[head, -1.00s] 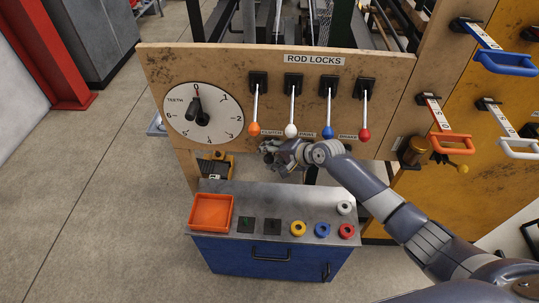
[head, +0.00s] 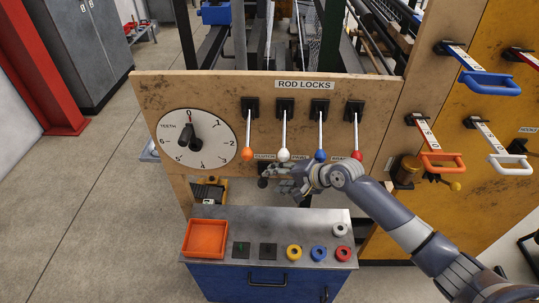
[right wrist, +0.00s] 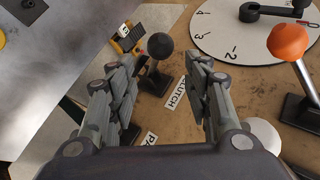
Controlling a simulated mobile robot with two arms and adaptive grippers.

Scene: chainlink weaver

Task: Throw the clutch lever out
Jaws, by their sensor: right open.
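The clutch lever is a black ball knob on a dark base, beside the CLUTCH label (right wrist: 178,93) in the right wrist view. Its knob (right wrist: 160,47) appears between the fingers there, just beyond their tips, with no contact visible. In the head view a dark knob (head: 262,183) shows at the fingertips, below the board's lever row, partly crowded by the gripper. My right gripper (head: 273,176) is open and empty, reaching in from the right; its spread fingers (right wrist: 154,72) also show in the right wrist view. My left gripper is not in view.
Rod-lock levers with orange (head: 247,154), white (head: 284,155), blue (head: 320,155) and red (head: 356,155) knobs hang above my gripper. A teeth dial (head: 195,140) is at left. Below is a metal bench (head: 222,222) with an orange tray (head: 205,239) and coloured rings.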

